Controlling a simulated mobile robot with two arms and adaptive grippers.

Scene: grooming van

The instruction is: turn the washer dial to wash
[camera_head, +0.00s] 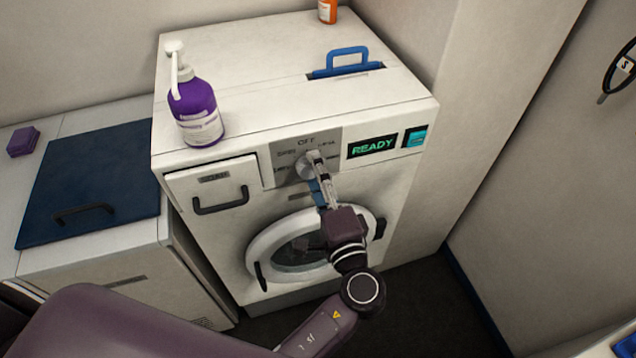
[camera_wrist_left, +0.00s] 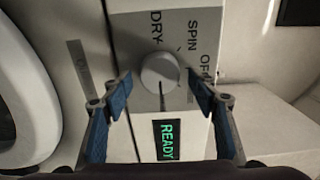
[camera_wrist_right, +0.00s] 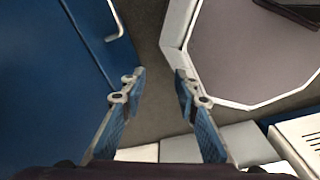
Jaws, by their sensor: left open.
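The washer dial (camera_head: 305,167) is a round pale knob on a grey panel (camera_head: 282,157) at the front of the white washer. In the left wrist view the dial (camera_wrist_left: 160,72) shows a dark line running toward its lower edge, toward the READY display. DRY, SPIN and OFF are readable around it; a wash label is not clear. My left gripper (camera_wrist_left: 161,88) is open, its fingertips on either side of the dial; contact cannot be told. It partly covers the dial in the head view (camera_head: 315,168). My right gripper (camera_wrist_right: 161,84) is open and empty, away from the washer front.
A purple pump bottle (camera_head: 196,110) and an orange bottle (camera_head: 327,11) stand on the washer top (camera_head: 250,60). The green READY display (camera_head: 372,146) is right of the dial. The drawer handle (camera_head: 221,203) and round door (camera_head: 265,245) protrude nearby. A blue-lidded cabinet (camera_head: 95,170) stands left.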

